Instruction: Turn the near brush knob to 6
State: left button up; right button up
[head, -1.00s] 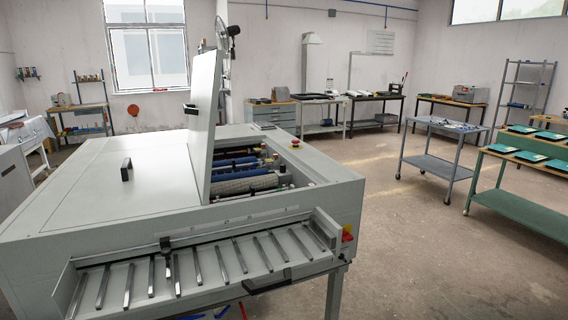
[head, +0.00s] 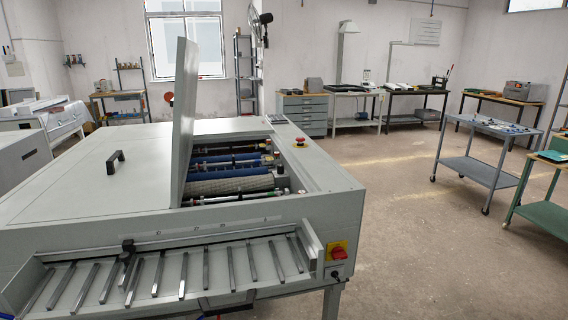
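The plate processor (head: 75,185) fills the left and middle of the head view. Its lid panel (head: 188,115) stands up, so part of the inside shows. Inside lie blue rollers (head: 232,171) and a grey textured roller (head: 232,185). Small dark and coloured parts sit at the rollers' right ends, too small to tell which is the near brush knob or to read any number. The lid hides the rollers' left ends. Neither of my grippers shows clearly.
A slatted feed tray (head: 215,265) juts from the processor's front. A red switch on a yellow plate (head: 338,252) is at the front right corner, and a red stop button (head: 300,143) is on top. A grey cart (head: 478,165) stands right. Floor between is clear.

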aim_at(279, 167)
jog(key=i+l+u, duration=0.1)
jog(key=l, duration=0.45)
jog(key=i+l+u, duration=0.15)
jog(key=l, duration=0.4)
jog(key=i+l+u, duration=0.1)
jog(key=i+l, duration=0.15)
jog(key=l, duration=0.35)
jog(key=i+l+u, duration=0.1)
jog(key=l, duration=0.5)
jog(key=i+l+u, duration=0.15)
jog(key=l, duration=0.45)
jog(key=l+u, duration=0.1)
jog(key=l, duration=0.5)
jog(key=i, duration=0.05)
